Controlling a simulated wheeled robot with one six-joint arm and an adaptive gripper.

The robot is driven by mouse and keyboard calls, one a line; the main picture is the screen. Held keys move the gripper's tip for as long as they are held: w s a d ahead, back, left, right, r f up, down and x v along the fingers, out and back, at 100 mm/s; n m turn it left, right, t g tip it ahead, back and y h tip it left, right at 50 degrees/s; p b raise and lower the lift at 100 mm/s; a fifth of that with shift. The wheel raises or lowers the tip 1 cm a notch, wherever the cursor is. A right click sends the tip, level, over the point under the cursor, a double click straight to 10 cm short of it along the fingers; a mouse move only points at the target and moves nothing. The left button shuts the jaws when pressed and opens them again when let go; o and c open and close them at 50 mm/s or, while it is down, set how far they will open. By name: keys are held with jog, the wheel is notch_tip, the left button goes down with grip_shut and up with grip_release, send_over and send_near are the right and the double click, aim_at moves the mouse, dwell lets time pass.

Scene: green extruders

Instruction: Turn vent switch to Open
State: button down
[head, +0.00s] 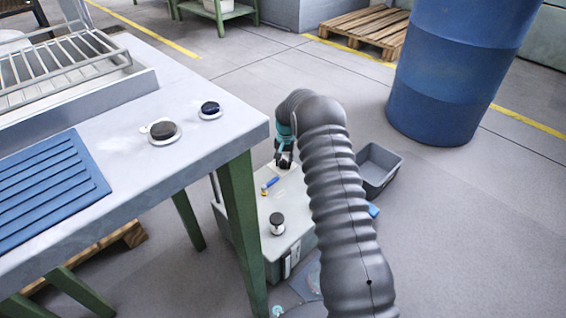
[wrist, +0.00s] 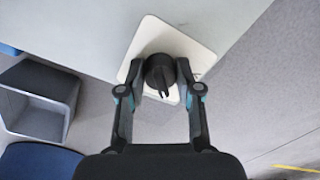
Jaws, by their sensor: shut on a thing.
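The vent switch (wrist: 158,70) is a round black knob with a pointer, on a square white plate (wrist: 152,35) on the grey surface. In the wrist view its pointer faces down, toward my palm. My gripper (wrist: 163,84) has one finger on each side of the knob and is shut on it. In the head view my gripper (head: 284,158) is low over the far part of the grey cabinet top (head: 293,232), and it hides most of the knob. No Open marking is readable.
On the cabinet top are a blue-and-yellow handle (head: 270,184) and another black knob (head: 277,218). A table (head: 150,185) with two dark knobs stands at left. A grey bin (head: 378,170) and a blue barrel (head: 445,85) stand on the floor at right.

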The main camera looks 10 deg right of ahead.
aim_at(285, 163)
jog(key=shift+m, duration=1.2)
jog(key=c, duration=0.8)
grip_release()
jog(key=shift+d+m, duration=0.1)
jog(key=shift+m, duration=0.2)
jog(key=r, duration=1.2)
jog(key=shift+s+d, duration=0.15)
jog(key=shift+s, duration=0.05)
